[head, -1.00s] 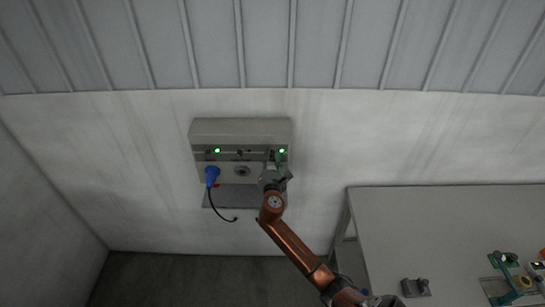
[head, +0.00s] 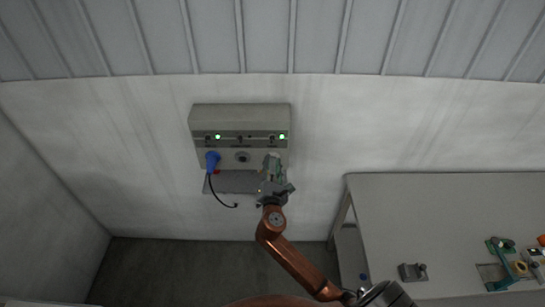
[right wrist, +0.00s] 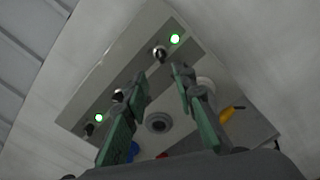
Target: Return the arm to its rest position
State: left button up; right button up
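My right arm (head: 290,258) reaches up from the lower right in the head view. Its right gripper (head: 271,158) is in front of the lower right part of a grey wall control box (head: 240,117). In the right wrist view the two green-padded fingers of this gripper (right wrist: 160,78) are apart with nothing between them. The box's panel (right wrist: 140,75) shows behind the fingers, with a gap to its knobs. My left gripper is not in view.
Two green lights (head: 282,137) glow on the panel. A grey table (head: 450,215) stands at right, with a small grey block (head: 412,272) and several parts on it. Floor at left is clear.

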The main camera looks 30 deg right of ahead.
jog(key=shift+s, duration=0.1)
dwell(0.4)
jog(key=s+f+m+g+y+b, duration=0.3)
jog(key=f, duration=1.7)
jog(key=s+f+m+g+y+b, duration=0.2)
jog(key=f, duration=1.8)
jog(key=s+f+m+g+y+b, duration=0.1)
jog(key=s+f+m, duration=0.1)
jog(key=s+f, duration=0.45)
jog(key=s+f+m+g+b, duration=0.1)
jog(key=s+f+g, duration=0.15)
jog(key=f, duration=0.65)
jog(key=s+a+f+m+g+y+b, duration=0.3)
jog(key=s+f+m, duration=0.4)
jog(key=s+f, duration=1.45)
jog(key=s+f+m+g+b, duration=0.1)
jog(key=s+f+m+b, duration=0.1)
jog(key=s, duration=0.9)
jog(key=s+a+f+m+g+b, duration=0.1)
jog(key=s+f+m, duration=0.4)
jog(key=s, duration=0.5)
jog(key=shift+s+f+g+b, duration=0.35)
jog(key=shift+s+f, duration=0.05)
jog(key=shift+f, duration=0.35)
jog(key=shift+a, duration=0.1)
